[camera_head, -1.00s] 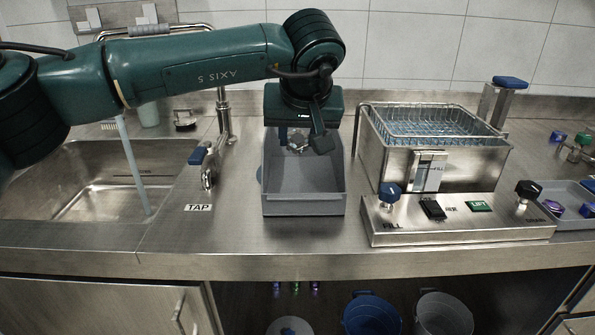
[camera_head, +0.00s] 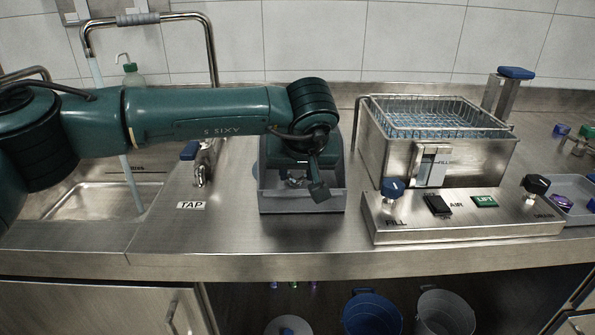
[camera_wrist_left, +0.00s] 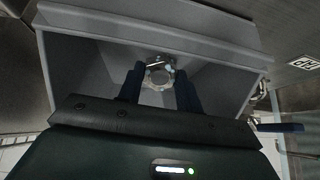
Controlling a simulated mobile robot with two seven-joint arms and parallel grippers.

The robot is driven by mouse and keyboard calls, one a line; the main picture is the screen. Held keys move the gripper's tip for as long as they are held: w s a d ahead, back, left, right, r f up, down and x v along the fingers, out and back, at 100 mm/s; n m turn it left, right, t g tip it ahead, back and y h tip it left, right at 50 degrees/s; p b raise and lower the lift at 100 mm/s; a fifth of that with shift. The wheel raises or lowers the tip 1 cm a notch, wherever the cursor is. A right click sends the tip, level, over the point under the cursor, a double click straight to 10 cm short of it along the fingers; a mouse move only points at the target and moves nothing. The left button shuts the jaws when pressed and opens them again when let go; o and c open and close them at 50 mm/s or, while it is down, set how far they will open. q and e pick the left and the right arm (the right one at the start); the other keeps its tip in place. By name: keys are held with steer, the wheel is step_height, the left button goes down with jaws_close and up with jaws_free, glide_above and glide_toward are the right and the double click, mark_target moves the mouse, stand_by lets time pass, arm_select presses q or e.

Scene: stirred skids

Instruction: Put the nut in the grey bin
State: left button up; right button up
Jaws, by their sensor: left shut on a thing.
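The grey bin (camera_head: 302,201) stands on the steel counter between the tap and the steel tank. My left gripper (camera_head: 297,180) points down inside it, with the wrist over its back part. In the left wrist view, its two dark blue fingers (camera_wrist_left: 160,80) are shut on the nut (camera_wrist_left: 160,66), a shiny metal ring-like piece. The grey bin's wall (camera_wrist_left: 150,32) crosses the top of that view behind the nut. I cannot tell whether the nut touches the bin floor. My right gripper is not in view.
A control panel (camera_head: 460,218) with knobs stands in front of the steel tank (camera_head: 385,150) and its wire basket (camera_head: 430,118). A sink (camera_head: 75,200) with running water is at left. A grey tray (camera_head: 580,186) holds purple pieces at right. Buckets (camera_head: 372,315) stand below the counter.

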arm_select(q)
steer(key=o, duration=0.6)
steer(key=shift+f, duration=0.1)
steer(key=o, duration=0.4)
steer(key=shift+o, duration=0.2)
steer(key=shift+r, duration=0.35)
steer(key=v, duration=1)
steer(key=shift+s+r+p, duration=0.2)
steer(key=shift+p, duration=0.2)
steer(key=shift+s+r, duration=0.35)
steer(key=shift+r, duration=0.1)
